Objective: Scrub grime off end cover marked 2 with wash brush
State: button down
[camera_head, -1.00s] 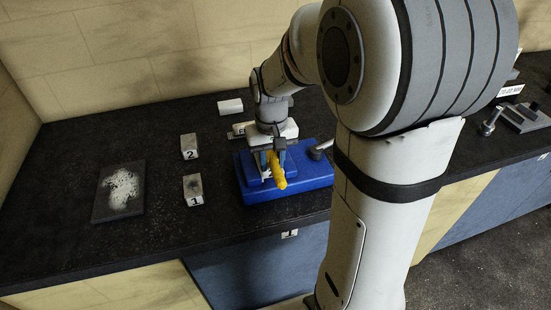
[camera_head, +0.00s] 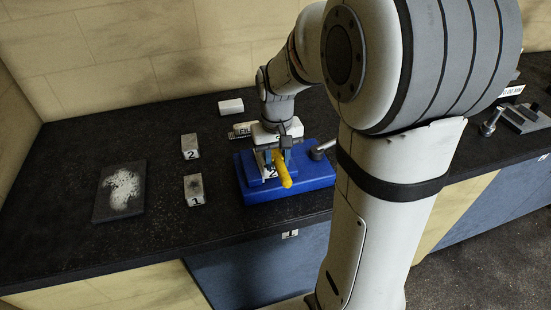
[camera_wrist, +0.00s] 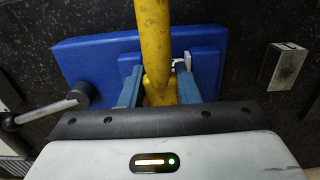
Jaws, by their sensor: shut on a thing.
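My gripper (camera_head: 278,158) is shut on a yellow-handled tool (camera_head: 284,174), which looks like the wash brush; its handle also shows between the fingers in the wrist view (camera_wrist: 155,45). The handle slants down toward the front, over the blue fixture (camera_head: 300,187). The brush's working end is hidden. A white plate marked 2 (camera_head: 271,173) shows beside the handle on the fixture. A pale block marked 2 (camera_head: 190,145) stands on the bench to the left, behind a similar block marked 1 (camera_head: 194,190) with a dark smudge on top. I cannot tell which piece marked 2 is the end cover.
A dark slab with a whitish patch (camera_head: 121,191) lies at the far left. A white block (camera_head: 231,106) stands behind. A grey lever with a round knob (camera_head: 319,151) is at the fixture's right. A grey device (camera_head: 521,116) stands far right. Bench between slab and blocks is clear.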

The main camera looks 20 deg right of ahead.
jog(key=shift+a+f, duration=0.25)
jog(key=shift+a, duration=0.8)
jog(key=shift+d+r, duration=0.15)
jog(key=shift+d, duration=1.1)
notch_tip(320, 180, up, 7)
jog(key=p, duration=0.5)
jog(key=shift+r, duration=0.15)
